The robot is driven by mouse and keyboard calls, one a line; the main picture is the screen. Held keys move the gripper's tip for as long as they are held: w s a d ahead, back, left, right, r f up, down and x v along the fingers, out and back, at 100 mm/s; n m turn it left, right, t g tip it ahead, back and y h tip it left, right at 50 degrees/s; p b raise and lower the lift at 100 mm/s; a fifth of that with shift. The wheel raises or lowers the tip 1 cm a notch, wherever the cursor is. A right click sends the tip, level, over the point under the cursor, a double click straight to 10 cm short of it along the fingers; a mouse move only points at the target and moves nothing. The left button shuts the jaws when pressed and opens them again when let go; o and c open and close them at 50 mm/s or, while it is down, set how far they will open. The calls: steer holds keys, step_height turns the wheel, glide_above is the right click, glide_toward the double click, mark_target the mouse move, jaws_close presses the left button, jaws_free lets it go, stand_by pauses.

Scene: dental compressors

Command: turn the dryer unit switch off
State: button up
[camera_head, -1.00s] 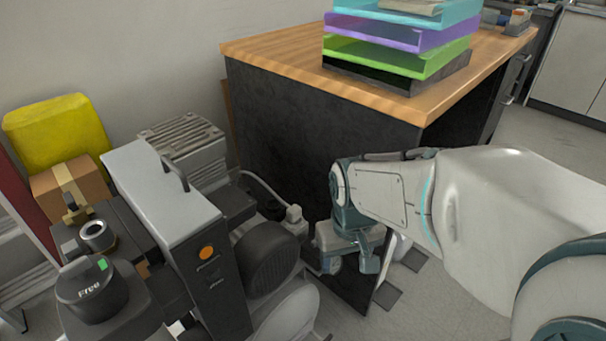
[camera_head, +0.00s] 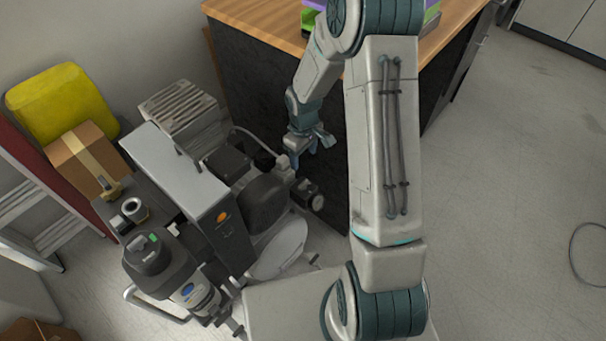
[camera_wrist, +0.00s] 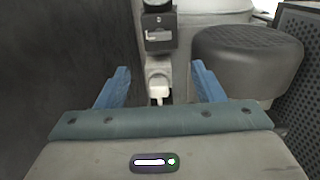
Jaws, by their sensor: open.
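The compressor unit stands at left in the head view, with a tall grey-topped cabinet (camera_head: 178,170). The cabinet's dark front carries an orange round mark (camera_head: 222,216). My gripper (camera_head: 312,148) is open and empty, beside the compressor's right end and close to the desk side. In the wrist view my gripper (camera_wrist: 160,72) has its two blue fingers apart. Beyond and between them is a pale fitting with a white tab (camera_wrist: 158,88), below a dark box (camera_wrist: 160,36) with a light label. I cannot tell which part is the dryer unit switch, or its position.
A dark-sided desk (camera_head: 275,105) with a wooden top stands close behind my gripper. A round black motor cover (camera_head: 265,202) is left of it and shows in the wrist view (camera_wrist: 245,60). A cardboard box (camera_head: 86,160) and yellow object (camera_head: 62,103) stand left.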

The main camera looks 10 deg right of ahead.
mark_target(303, 183)
step_height(303, 183, down, 14)
steer(key=b, duration=0.2)
steer(key=shift+r+b, duration=0.15)
steer(key=shift+b, duration=0.15)
steer(key=c, duration=1)
